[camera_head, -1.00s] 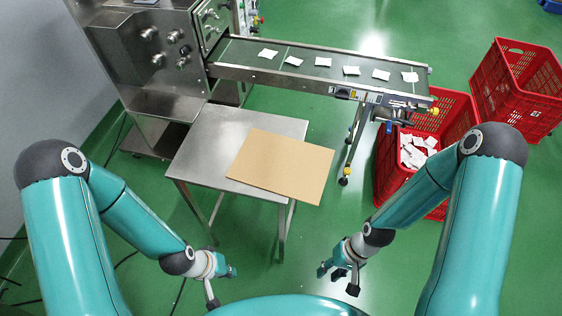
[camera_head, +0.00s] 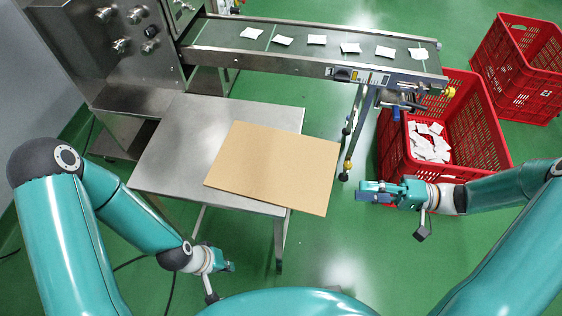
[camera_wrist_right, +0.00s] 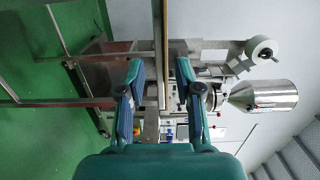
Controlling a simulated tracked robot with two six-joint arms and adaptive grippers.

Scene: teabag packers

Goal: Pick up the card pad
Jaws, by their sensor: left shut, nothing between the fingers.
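The card pad (camera_head: 275,167) is a flat tan sheet lying on the steel table (camera_head: 180,150), with its right part sticking out past the table's edge. My right gripper (camera_head: 368,192) is level with the pad's overhanging right edge, a short gap to its right. In the right wrist view the right gripper (camera_wrist_right: 160,66) is open, and the pad's thin edge (camera_wrist_right: 159,40) runs upright in line with the gap between its fingers. My left gripper (camera_head: 225,267) is shut and empty, low in front of the table and away from the pad.
A conveyor (camera_head: 310,58) with several white teabags runs behind the table, its support leg close behind the pad's right side. A red crate (camera_head: 487,125) holding white packets stands behind my right arm. Another red crate (camera_head: 515,70) is at the back right.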

